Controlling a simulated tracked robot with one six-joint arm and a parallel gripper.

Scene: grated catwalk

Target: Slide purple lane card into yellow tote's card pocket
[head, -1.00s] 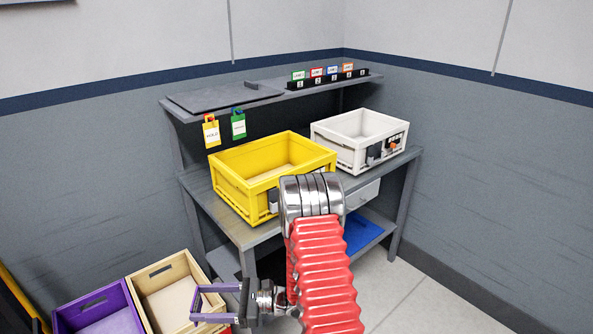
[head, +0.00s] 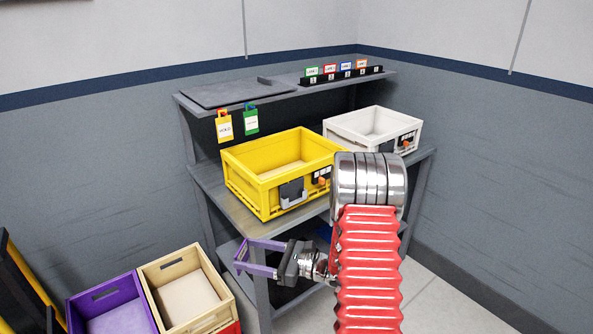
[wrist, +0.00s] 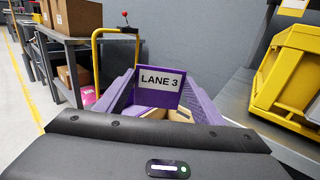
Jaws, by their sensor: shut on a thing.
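The purple lane card (wrist: 158,97), with a white label reading LANE 3, is held upright between the purple fingers of my gripper (wrist: 160,90). In the head view my gripper (head: 243,256) is below and in front of the yellow tote, apart from it; the card is hard to tell from the fingers there. The yellow tote (head: 262,190) stands on the bench, with a grey card pocket (head: 293,193) on its front face. An orange part (head: 324,180) sits right of the pocket. The tote's side also shows at the right of the wrist view (wrist: 285,75).
A white tote (head: 345,140) stands right of the yellow one. Yellow and green tags (head: 224,128) hang from the upper shelf, which bears a black card rack (head: 340,77). Purple (head: 100,290) and tan (head: 163,268) bins stand lower left. The bench edge (head: 222,205) lies above my gripper.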

